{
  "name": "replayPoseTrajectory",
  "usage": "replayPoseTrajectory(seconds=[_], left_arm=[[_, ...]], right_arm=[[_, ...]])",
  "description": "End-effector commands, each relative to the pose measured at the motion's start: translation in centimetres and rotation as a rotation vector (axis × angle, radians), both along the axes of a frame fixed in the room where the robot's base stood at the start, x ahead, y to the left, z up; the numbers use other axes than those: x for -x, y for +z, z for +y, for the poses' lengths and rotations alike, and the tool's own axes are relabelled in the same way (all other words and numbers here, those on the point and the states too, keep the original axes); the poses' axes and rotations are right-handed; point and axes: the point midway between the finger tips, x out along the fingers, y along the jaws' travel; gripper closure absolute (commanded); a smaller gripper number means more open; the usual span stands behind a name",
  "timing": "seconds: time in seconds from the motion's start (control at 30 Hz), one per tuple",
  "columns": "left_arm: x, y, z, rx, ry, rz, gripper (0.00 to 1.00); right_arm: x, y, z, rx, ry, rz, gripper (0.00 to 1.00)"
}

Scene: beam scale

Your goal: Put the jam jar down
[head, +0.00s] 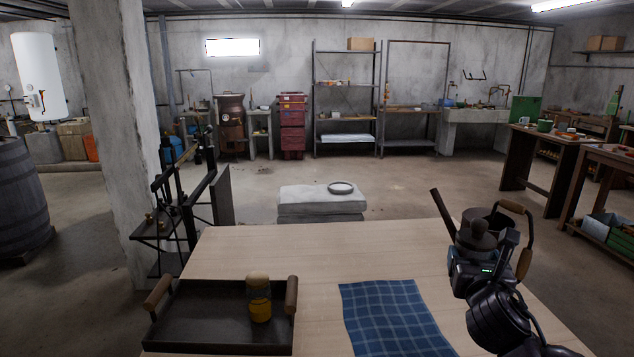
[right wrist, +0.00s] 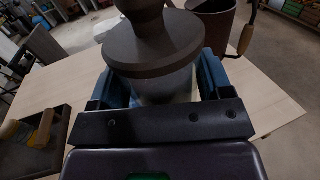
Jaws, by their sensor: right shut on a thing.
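My right gripper (head: 474,250) is shut on a dark brown knobbed thing (head: 476,234), over the right part of the table. In the right wrist view this thing (right wrist: 155,45) has a round knob above a wide disc and a paler tapered body between my fingers. I cannot tell that it is a jam jar. A small yellow jar with a tan lid (head: 260,305) stands upright in the dark tray (head: 205,325). My left gripper is not in view.
The table (head: 300,252) has a blue checked cloth (head: 395,318) at its front. A dark pot with a wooden handle (right wrist: 215,18) is just beyond my right gripper. A beam scale (head: 185,205) stands left of the table. The table's middle is clear.

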Motion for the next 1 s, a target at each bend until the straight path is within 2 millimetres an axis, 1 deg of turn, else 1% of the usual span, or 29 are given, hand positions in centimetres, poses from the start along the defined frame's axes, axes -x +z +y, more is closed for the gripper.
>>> replayPoseTrajectory(seconds=[0.03, 0.1, 0.17, 0.2, 0.3, 0.37, 0.5, 0.6, 0.73, 0.83, 1.0], left_arm=[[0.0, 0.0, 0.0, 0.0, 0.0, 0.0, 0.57], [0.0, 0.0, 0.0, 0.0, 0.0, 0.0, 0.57], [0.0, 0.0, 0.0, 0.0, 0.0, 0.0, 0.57], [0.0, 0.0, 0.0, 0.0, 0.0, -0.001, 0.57], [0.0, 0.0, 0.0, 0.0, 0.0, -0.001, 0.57], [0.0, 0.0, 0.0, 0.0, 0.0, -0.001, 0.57], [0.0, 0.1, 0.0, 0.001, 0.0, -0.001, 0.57], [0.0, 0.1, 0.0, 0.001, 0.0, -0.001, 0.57], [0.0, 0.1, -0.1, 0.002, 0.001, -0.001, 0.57], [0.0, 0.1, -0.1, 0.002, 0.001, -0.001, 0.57], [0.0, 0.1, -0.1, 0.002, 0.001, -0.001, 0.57]], right_arm=[[1.5, -0.6, 1.6, 0.001, 0.042, 0.001, 0.66], [3.6, -1.5, 3.5, 0.0, 0.095, 0.001, 0.66], [5.4, -2.3, 5.1, -0.002, 0.135, 0.002, 0.66], [6.6, -2.9, 6.0, -0.002, 0.16, 0.002, 0.66], [9.3, -4.3, 7.8, -0.004, 0.207, 0.002, 0.66], [10.8, -5.1, 8.6, -0.004, 0.23, 0.001, 0.66], [13.4, -7.0, 9.6, -0.003, 0.253, 0.002, 0.66], [14.7, -8.4, 9.9, -0.003, 0.26, 0.0, 0.66], [15.7, -10.0, 9.8, -0.001, 0.255, 0.0, 0.66], [16.2, -10.6, 9.6, -0.002, 0.251, -0.002, 0.66], [16.4, -11.0, 9.4, 0.002, 0.25, -0.005, 0.66]])
